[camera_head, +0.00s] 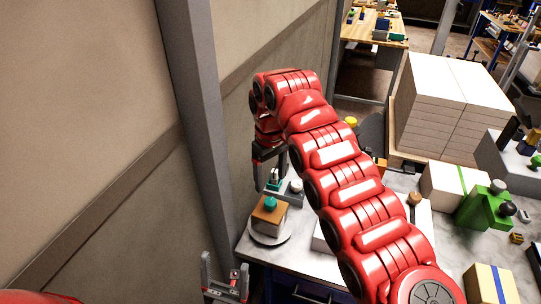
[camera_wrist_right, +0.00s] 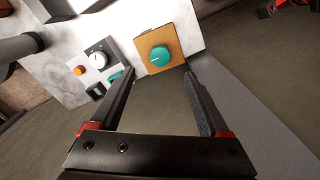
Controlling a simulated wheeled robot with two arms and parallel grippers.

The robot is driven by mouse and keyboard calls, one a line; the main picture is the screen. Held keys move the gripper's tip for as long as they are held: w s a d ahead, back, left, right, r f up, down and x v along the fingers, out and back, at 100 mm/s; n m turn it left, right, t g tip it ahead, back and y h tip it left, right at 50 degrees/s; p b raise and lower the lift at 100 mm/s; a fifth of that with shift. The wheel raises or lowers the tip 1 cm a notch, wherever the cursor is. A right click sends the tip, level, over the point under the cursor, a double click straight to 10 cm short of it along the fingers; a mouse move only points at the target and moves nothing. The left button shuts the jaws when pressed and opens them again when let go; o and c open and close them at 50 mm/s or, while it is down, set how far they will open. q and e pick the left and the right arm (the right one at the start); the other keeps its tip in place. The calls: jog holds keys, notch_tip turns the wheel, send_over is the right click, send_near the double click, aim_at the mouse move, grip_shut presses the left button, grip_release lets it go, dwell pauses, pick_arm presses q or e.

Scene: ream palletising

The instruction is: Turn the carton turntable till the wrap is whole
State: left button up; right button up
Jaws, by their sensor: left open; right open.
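The carton (camera_head: 268,215), a brown box with a teal knob (camera_head: 271,203) on top, sits on a round white turntable (camera_head: 285,236) at the table's left corner. In the right wrist view the carton (camera_wrist_right: 180,42) and its knob (camera_wrist_right: 160,56) lie just beyond the fingertips. My right gripper (camera_head: 268,172) is open and empty above the carton, apart from it; its fingers also show in the wrist view (camera_wrist_right: 160,76). My left gripper (camera_head: 226,282) is open and empty, low at the bottom, off the table. I cannot make out the wrap.
A small control unit (camera_wrist_right: 97,58) with a dial, an orange button and a teal part stands beside the carton. A grey post (camera_head: 200,120) and wall are close on the left. White stacked reams (camera_head: 450,105) and a green device (camera_head: 482,207) stand at the right.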

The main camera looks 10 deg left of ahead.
notch_tip(320, 180, up, 9)
jog(key=p, duration=0.5)
jog(key=shift+f, duration=0.1)
